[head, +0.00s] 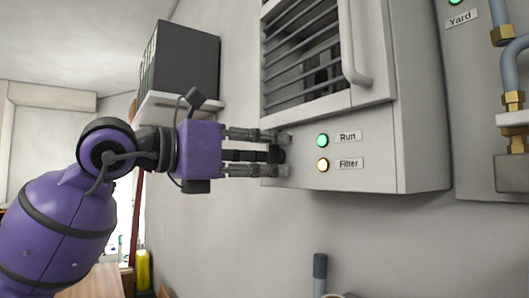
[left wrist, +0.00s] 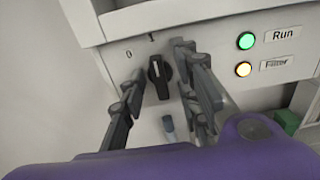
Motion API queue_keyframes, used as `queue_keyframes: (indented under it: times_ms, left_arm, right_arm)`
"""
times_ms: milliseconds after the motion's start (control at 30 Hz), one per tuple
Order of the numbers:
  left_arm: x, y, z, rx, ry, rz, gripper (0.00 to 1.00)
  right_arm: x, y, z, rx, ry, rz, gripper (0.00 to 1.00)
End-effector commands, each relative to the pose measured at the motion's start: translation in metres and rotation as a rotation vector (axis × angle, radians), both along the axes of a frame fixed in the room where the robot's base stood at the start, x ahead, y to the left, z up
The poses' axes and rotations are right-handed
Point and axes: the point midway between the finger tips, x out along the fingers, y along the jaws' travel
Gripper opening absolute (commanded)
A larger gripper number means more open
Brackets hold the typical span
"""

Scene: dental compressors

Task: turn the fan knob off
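The fan knob (left wrist: 159,76) is a black rotary knob with a pale line, on the light grey front panel of the wall unit (head: 376,150). In the left wrist view the marks "0" and "I" show above it, and its line points close to upright, toward the "I". My left gripper (head: 283,154) is open at the panel. Its two fingers stand to the left and right of the knob in the left wrist view, with gaps on both sides. In the head view the gripper's fingers mostly hide the knob. My right gripper is in neither view.
A green Run light (head: 322,140) and a yellow Filter light (head: 322,165) are lit right of the fingers. Above are a louvred grille (head: 302,55) and a handle (head: 354,50). A shelf with dark binders (head: 180,62) is behind my arm. Pipes (head: 511,75) run at far right.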

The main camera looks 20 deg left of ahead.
Motion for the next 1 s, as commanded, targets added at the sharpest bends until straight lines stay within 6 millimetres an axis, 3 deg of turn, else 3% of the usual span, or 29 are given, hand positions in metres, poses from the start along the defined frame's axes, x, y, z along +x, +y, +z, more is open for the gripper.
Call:
queue_keyframes:
  times_ms: [200, 433, 1000]
  left_arm:
    - [0.001, 0.000, -0.001, 0.000, 0.001, 0.000, 0.28]
    - [0.001, 0.000, -0.001, 0.000, 0.001, 0.000, 0.00]
    - [0.000, 0.000, 0.001, -0.099, 0.078, 0.000, 0.00]
  right_arm:
    - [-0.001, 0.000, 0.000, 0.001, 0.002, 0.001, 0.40]
    - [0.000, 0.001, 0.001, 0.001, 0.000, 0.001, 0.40]
    - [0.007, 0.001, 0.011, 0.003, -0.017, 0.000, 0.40]
